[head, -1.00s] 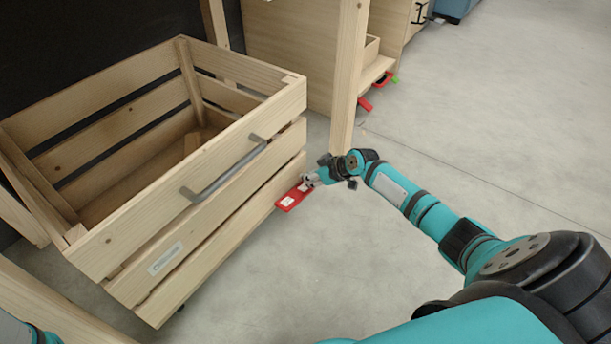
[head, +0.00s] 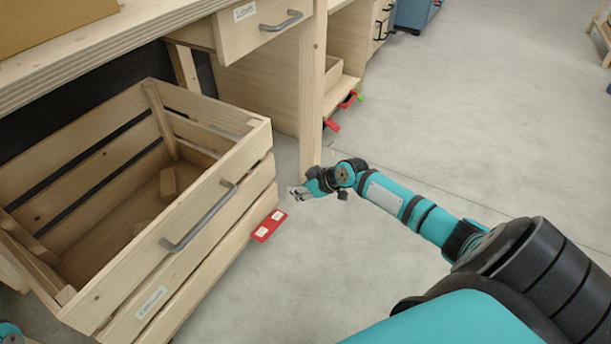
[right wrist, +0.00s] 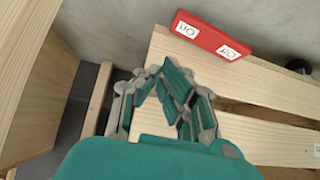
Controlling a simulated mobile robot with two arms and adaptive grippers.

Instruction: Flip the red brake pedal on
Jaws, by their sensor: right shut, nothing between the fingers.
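The red brake pedal (head: 269,225) sticks out low at the right end of the wooden crate's front (head: 215,218), close to the floor. In the right wrist view the pedal (right wrist: 208,36) shows white ON and OFF labels at its two ends. I cannot tell which end is pressed. My right gripper (head: 297,192) is shut and empty, just beyond and to the right of the pedal, apart from it. Its fingers (right wrist: 165,80) show in the right wrist view with a gap to the pedal. My left gripper is out of view.
The crate has a grey bar handle (head: 200,215) on its front and a loose wood piece inside. A wooden table leg (head: 311,100) stands just behind my right gripper. Another red pedal (head: 331,125) lies further back. The grey floor (head: 480,120) to the right is clear.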

